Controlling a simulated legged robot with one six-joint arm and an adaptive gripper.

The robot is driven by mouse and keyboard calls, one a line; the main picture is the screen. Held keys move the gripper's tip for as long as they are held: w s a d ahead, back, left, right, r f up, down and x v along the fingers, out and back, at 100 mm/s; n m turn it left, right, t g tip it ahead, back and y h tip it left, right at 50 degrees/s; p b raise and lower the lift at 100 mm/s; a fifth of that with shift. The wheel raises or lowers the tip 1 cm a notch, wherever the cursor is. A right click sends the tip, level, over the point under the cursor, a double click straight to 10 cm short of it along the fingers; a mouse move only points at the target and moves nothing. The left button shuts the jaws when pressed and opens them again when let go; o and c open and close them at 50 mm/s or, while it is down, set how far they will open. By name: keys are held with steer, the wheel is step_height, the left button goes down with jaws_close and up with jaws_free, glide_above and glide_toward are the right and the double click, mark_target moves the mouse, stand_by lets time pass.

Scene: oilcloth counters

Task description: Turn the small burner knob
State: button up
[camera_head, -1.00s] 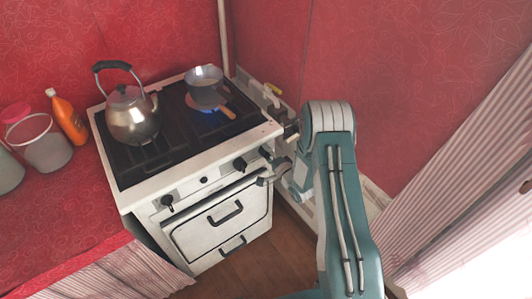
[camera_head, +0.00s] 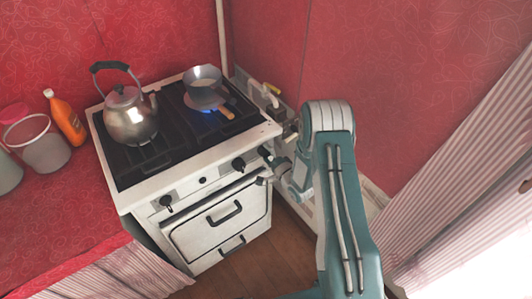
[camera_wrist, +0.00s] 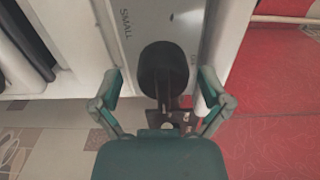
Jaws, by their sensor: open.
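In the wrist view, a dark round knob (camera_wrist: 163,68) with a raised grip sits on the white stove panel, beside the printed word SMALL. My gripper (camera_wrist: 160,84) is open, with one teal finger on each side of the knob's near end. Gaps show between the fingers and the knob; contact cannot be made out. In the head view, my gripper (camera_head: 272,170) is at the right end of the stove front (camera_head: 190,187). A dark knob (camera_head: 264,152) shows just behind it, partly hidden.
Two other dark knobs, left (camera_head: 167,202) and middle (camera_head: 239,164), sit on the stove front above the oven handle (camera_head: 225,213). A kettle (camera_head: 130,118) and a small pan (camera_head: 204,80) over a blue flame stand on top. The red wall is close on the right.

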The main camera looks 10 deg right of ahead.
steer(key=v, duration=1.2)
steer(key=shift+w, duration=0.1)
stand_by(1.4)
